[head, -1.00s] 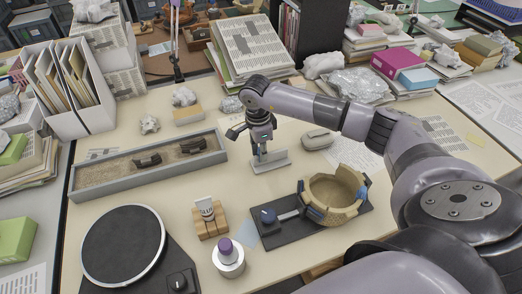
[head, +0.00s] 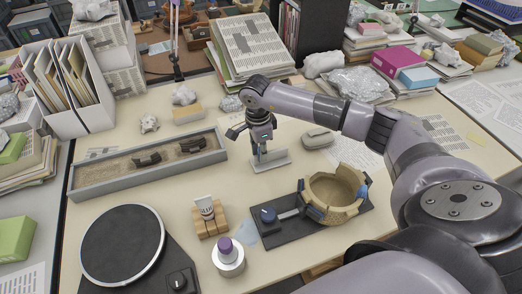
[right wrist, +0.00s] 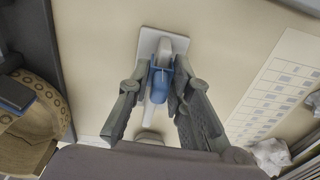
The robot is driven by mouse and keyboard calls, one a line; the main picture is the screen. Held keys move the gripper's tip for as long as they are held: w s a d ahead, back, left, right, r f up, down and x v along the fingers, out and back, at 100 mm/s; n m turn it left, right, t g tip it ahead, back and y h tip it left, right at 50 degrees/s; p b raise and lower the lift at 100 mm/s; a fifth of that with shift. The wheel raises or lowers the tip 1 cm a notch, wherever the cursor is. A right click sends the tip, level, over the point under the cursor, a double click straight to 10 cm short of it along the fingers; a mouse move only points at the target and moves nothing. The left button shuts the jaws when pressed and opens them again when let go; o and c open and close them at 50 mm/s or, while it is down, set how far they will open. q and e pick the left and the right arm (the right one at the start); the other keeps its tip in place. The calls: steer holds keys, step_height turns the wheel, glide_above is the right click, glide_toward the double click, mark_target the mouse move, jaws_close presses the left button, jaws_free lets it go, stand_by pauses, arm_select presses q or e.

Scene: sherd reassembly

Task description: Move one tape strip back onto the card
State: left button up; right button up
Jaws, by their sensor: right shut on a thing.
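The card (head: 281,162) is a pale grey plate with a raised bar; it lies on the table near the middle in the head view, and its plate (right wrist: 147,42) shows in the right wrist view. A blue tape strip (right wrist: 161,80) is at the bar, between the fingers of my right gripper (right wrist: 160,92), which is shut on it. In the head view my right gripper (head: 261,148) is right over the card; its fingers hide the strip there. I cannot tell whether the strip touches the card. My left gripper is out of view.
A sand tray (head: 95,187) with dark sherds and a black turntable (head: 122,245) are at left.

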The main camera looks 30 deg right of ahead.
steer(key=shift+f, duration=0.2)
stand_by(0.4)
steer(key=o, duration=0.8)
steer(key=shift+r, duration=0.1)
steer(key=r, duration=1.2)
steer(key=shift+a, duration=0.35)
